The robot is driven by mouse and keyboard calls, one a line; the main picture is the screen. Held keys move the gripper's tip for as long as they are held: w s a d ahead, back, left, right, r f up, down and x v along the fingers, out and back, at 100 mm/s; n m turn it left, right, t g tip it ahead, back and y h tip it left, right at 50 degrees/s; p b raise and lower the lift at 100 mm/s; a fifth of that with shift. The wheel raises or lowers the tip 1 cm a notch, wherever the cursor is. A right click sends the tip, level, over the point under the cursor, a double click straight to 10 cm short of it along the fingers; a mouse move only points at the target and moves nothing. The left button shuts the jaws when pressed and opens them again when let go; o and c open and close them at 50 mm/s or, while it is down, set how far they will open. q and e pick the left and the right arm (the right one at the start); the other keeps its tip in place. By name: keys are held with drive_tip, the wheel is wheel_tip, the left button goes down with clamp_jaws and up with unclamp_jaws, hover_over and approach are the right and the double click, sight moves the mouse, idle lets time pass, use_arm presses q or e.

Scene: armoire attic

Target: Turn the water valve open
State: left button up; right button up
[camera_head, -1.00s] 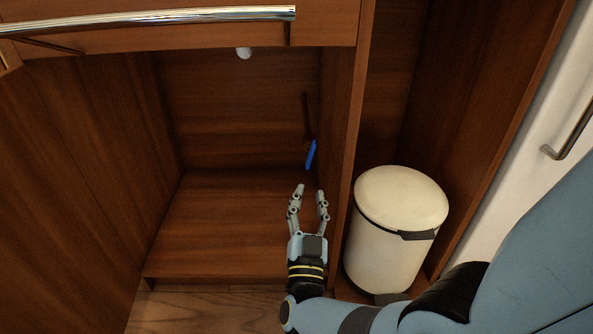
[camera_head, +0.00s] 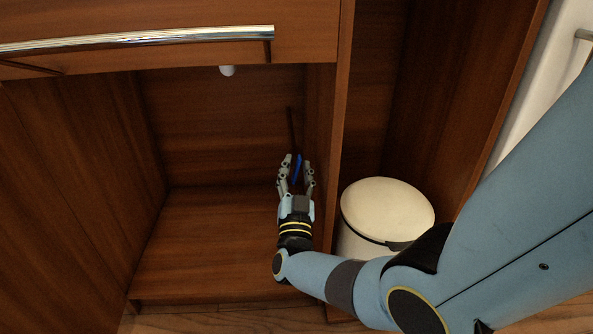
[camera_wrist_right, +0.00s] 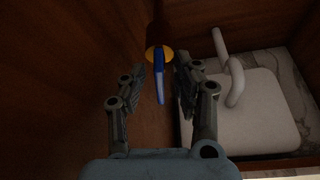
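The water valve has a blue lever handle (camera_head: 297,168) inside the open cabinet, near its right wall. In the right wrist view the blue handle (camera_wrist_right: 159,82) hangs from a yellow round fitting (camera_wrist_right: 160,54). My right gripper (camera_head: 297,160) is open, with its fingers pointing into the cabinet. In the right wrist view the handle shows between the two open fingertips (camera_wrist_right: 160,72). I cannot tell whether either finger touches it. In the head view the fingers partly hide the handle. My left gripper is not in view.
A cream bin (camera_head: 388,207) stands in the compartment to the right, behind a dividing panel (camera_head: 337,120). A drawer front with a chrome bar (camera_head: 140,39) overhangs the cabinet. A pale pipe (camera_wrist_right: 234,70) shows in the right wrist view. The cabinet floor (camera_head: 205,235) is clear.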

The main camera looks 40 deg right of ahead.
clamp_jaws()
